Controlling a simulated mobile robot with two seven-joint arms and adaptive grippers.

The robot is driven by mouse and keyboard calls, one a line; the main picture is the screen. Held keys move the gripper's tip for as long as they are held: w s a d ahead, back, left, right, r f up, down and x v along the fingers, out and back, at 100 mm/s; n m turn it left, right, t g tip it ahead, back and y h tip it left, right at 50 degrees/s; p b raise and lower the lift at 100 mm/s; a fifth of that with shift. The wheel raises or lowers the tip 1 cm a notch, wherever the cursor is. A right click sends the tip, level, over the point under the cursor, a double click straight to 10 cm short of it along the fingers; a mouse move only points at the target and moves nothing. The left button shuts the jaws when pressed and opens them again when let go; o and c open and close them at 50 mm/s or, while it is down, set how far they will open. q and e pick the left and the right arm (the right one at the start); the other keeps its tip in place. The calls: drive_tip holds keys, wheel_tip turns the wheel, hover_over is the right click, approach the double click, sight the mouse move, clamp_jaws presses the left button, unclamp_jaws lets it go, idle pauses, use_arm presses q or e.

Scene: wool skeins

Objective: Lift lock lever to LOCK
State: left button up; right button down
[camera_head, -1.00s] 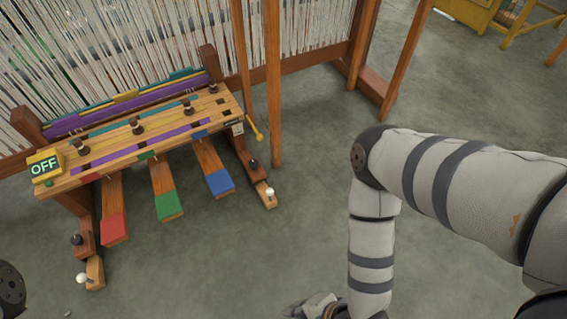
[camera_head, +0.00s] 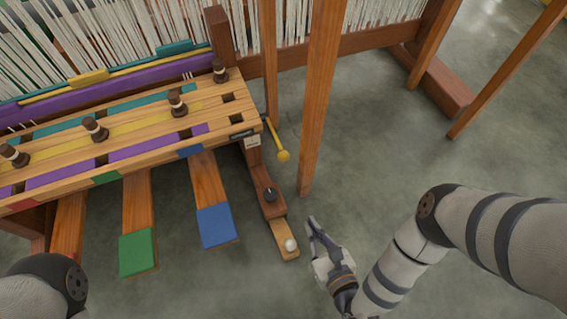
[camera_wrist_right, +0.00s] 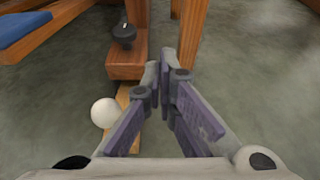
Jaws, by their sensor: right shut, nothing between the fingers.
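A yellow lever (camera_head: 277,138) with a round knob hangs down at the right end of the wooden treadle bench (camera_head: 222,118). A small pale label plate (camera_head: 252,141) is beside it, too small to read. My right gripper (camera_head: 311,222) is shut and empty, below and to the right of the lever and apart from it. It is just right of a white ball (camera_head: 291,245) on a wooden foot piece. The right wrist view shows the closed fingers (camera_wrist_right: 160,72) with the white ball (camera_wrist_right: 105,113) at their left. My left gripper is out of view.
A wooden post (camera_head: 320,100) stands right of the lever, close beyond my right gripper. A black knob (camera_head: 271,195) sits on the bench foot. Blue (camera_head: 217,226) and green (camera_head: 138,251) pedals extend forward.

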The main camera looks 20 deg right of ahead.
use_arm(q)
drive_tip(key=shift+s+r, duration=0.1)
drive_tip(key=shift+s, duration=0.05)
use_arm(e)
drive_tip(key=shift+s+r, duration=0.1)
drive_tip(key=shift+s, duration=0.05)
drive_tip(key=b+x, duration=0.7)
drive_tip(key=x, duration=1.2)
drive_tip(key=shift+a+b, duration=0.1)
drive_tip(key=shift+b, duration=0.3)
use_arm(q)
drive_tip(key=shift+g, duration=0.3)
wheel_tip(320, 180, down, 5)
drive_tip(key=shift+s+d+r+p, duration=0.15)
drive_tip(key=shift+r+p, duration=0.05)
drive_tip(key=shift+p, duration=0.6)
use_arm(e)
drive_tip(key=r, duration=0.1)
drive_tip(key=w+r, duration=0.1)
drive_tip(key=r, duration=0.1)
drive_tip(key=shift+r, duration=0.3)
